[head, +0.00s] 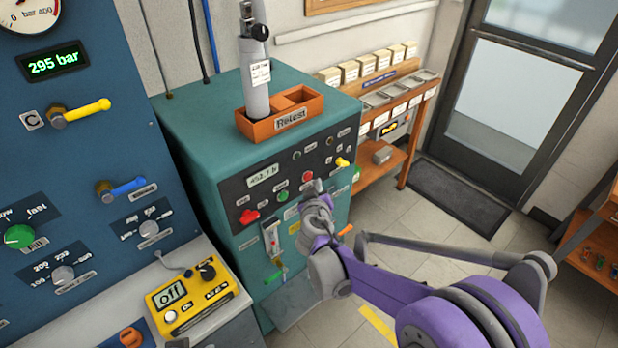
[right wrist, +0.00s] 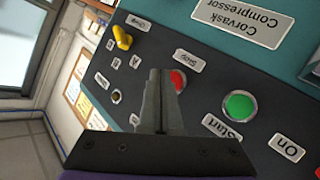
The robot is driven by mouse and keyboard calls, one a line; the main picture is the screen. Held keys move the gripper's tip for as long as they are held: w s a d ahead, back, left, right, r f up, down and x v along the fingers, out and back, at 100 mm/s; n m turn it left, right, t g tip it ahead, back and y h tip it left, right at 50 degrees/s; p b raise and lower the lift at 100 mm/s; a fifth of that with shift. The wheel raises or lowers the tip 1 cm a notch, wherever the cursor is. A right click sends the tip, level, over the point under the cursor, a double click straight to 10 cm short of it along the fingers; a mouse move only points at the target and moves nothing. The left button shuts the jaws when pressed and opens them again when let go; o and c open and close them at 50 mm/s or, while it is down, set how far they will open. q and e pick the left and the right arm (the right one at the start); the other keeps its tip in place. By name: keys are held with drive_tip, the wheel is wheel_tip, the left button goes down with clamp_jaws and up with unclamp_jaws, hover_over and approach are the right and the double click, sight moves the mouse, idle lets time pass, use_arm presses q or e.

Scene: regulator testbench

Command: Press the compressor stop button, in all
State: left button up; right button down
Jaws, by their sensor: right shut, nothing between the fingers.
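The red stop button (head: 307,176) sits on the dark panel of the teal compressor cabinet (head: 190,130). In the right wrist view the red button (right wrist: 179,80) shows under a "Stop" label, partly hidden behind my fingers. My right gripper (head: 315,188) is shut and empty, with its tips at the panel just below the button in the head view. In the right wrist view its shut fingertips (right wrist: 160,74) overlap the button's left edge. I cannot tell whether they touch it. My left gripper is not in view.
The green start button (right wrist: 238,106) is close beside the stop button. A yellow lever (head: 342,162) and a red knob (head: 249,216) stick out of the same panel. An orange tray (head: 295,120) holding a grey cylinder stands on top. A yellow meter (head: 215,300) lies at lower left.

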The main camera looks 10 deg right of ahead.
drive_tip(key=shift+s+d, duration=0.4)
drive_tip(key=shift+s, duration=0.3)
drive_tip(key=shift+s+d, duration=0.4)
drive_tip(key=shift+s, duration=0.3)
drive_tip(key=shift+s+d, duration=0.4)
drive_tip(key=shift+s, duration=0.3)
drive_tip(key=s+d+r+m+g+p, duration=0.1)
drive_tip(key=s+d+m+g, duration=0.35)
drive_tip(key=s, duration=1.15)
drive_tip(key=s+a+f+n+g+y, duration=0.1)
drive_tip(key=s+g, duration=0.1)
drive_tip(key=s, duration=0.5)
drive_tip(key=s+a+f+g+y+p, duration=0.1)
drive_tip(key=s+a+f+g+y, duration=0.1)
drive_tip(key=s, duration=0.6)
drive_tip(key=shift+f+n, duration=0.2)
drive_tip(key=shift+n, duration=0.15)
drive_tip(key=shift+s, duration=0.1)
